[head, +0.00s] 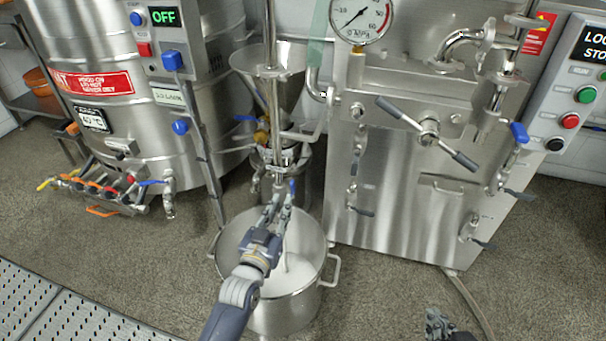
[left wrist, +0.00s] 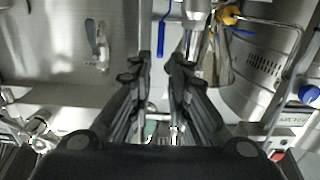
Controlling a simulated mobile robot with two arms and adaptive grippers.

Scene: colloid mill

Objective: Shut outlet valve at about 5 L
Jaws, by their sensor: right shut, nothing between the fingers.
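The colloid mill's outlet valve has a blue handle (head: 292,187), seen just above the pot. A steel pot (head: 331,263) stands on the floor below with white liquid (head: 298,272) in its bottom. A thin pale stream seems to run down into it, partly hidden by my arm. No volume mark is readable. My left gripper (head: 278,203) is over the pot, right at the valve. In the left wrist view its fingers (left wrist: 162,62) are apart, with a blue handle (left wrist: 162,36) just beyond the gap between the tips. My right gripper (head: 436,322) is shut and empty at the bottom, away from the valve.
The mill's hopper (head: 272,80) rises above the valve. A large steel tank (head: 110,80) with a pipe manifold stands left. A steel machine (head: 400,180) with a gauge (head: 360,16) and crossbar handle (head: 428,132) stands close right. Floor in front is clear; a hose (head: 468,300) lies at right.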

